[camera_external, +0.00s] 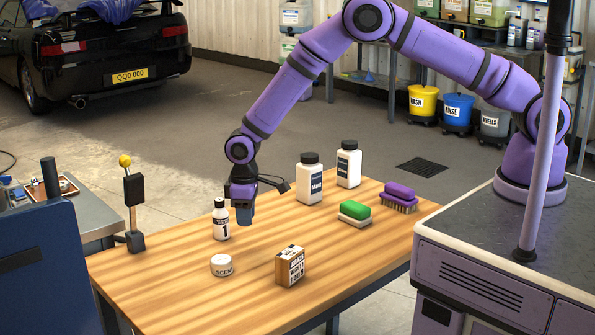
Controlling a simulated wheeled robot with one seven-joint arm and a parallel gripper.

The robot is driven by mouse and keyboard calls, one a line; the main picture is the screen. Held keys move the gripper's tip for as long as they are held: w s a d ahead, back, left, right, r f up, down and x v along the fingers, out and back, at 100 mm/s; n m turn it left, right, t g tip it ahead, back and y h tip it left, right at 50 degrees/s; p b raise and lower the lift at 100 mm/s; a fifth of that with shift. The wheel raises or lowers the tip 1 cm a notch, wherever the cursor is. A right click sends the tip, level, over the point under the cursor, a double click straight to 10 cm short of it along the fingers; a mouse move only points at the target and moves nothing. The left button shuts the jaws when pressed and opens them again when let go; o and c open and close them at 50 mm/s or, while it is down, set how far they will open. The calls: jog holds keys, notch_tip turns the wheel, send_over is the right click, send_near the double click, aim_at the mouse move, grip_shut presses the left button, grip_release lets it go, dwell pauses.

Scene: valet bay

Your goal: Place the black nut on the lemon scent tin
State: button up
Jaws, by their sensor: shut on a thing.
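A small round white tin with "SCEN" lettering (221,265) stands on the wooden table, near its front left; I take it for the lemon scent tin. My gripper (243,216) points down above the table, behind and slightly right of the tin and apart from it. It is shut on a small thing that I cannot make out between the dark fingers. I cannot pick out the black nut anywhere on the table.
A white bottle marked 1 (221,222) stands close left of my gripper. A printed box (290,266) is right of the tin. Two white bottles (309,185) (348,167), a green brush (355,212) and a purple brush (399,198) stand farther right. The table's front right (350,275) is clear.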

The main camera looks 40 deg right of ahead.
notch_tip(320, 180, up, 4)
jog(key=n, duration=0.2)
send_over(221, 259)
notch_tip(221, 259, down, 10)
jog(key=shift+f, duration=0.15)
jog(key=o, duration=0.9)
notch_tip(221, 259, up, 12)
jog(key=shift+d+r, duration=0.1)
jog(key=shift+r, duration=0.05)
jog(key=shift+r, duration=0.1)
